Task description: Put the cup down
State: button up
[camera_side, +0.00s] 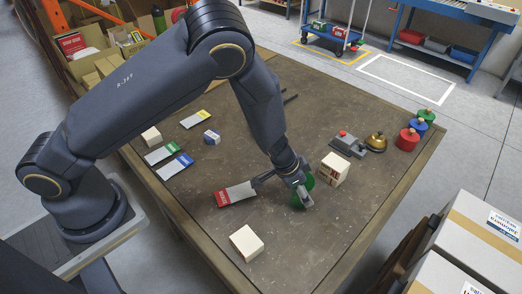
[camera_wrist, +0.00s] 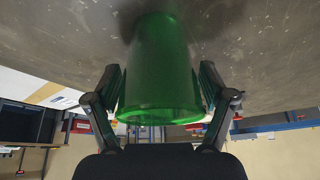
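The green cup (camera_side: 308,182) is near the middle front of the table in the side view, partly hidden by my gripper (camera_side: 303,190). In the wrist view the cup (camera_wrist: 158,70) fills the space between my two fingers (camera_wrist: 160,92), with one finger against each side. My gripper is shut on the cup. In the wrist view, the cup's far end meets a dark shadow on the tabletop (camera_wrist: 265,45). The cup is at or very close to the table; I cannot tell whether it touches.
A wooden block (camera_side: 335,169) stands close right of the cup. A red-ended card (camera_side: 236,194) lies to its left, and another block (camera_side: 246,243) in front. A grey box with a red button (camera_side: 347,144), a brass bell (camera_side: 376,142) and knobbed weights (camera_side: 408,139) stand farther right. The front right tabletop is clear.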

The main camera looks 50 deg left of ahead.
jog(key=shift+o, duration=0.6)
jog(key=shift+r, duration=0.1)
jog(key=s+a+r+n+t+y, duration=0.1)
jog(key=a+r+n+t+y, duration=0.1)
jog(key=a+r, duration=0.75)
jog(key=s+a+r+n+t+y, duration=0.15)
jog(key=a+r, duration=0.25)
jog(key=r, duration=1)
jog(key=s+a+r+n+g, duration=0.1)
jog(key=s+a+r+n, duration=0.1)
jog(key=s+a+r, duration=0.45)
jog(key=s+d+r+g+h, duration=0.1)
jog(key=s+d+r, duration=0.1)
jog(key=s, duration=1.2)
jog(key=shift+s+r+n, duration=0.25)
jog(key=shift+r+n, duration=0.1)
jog(key=shift+r, duration=0.15)
jog(key=shift+d, duration=0.1)
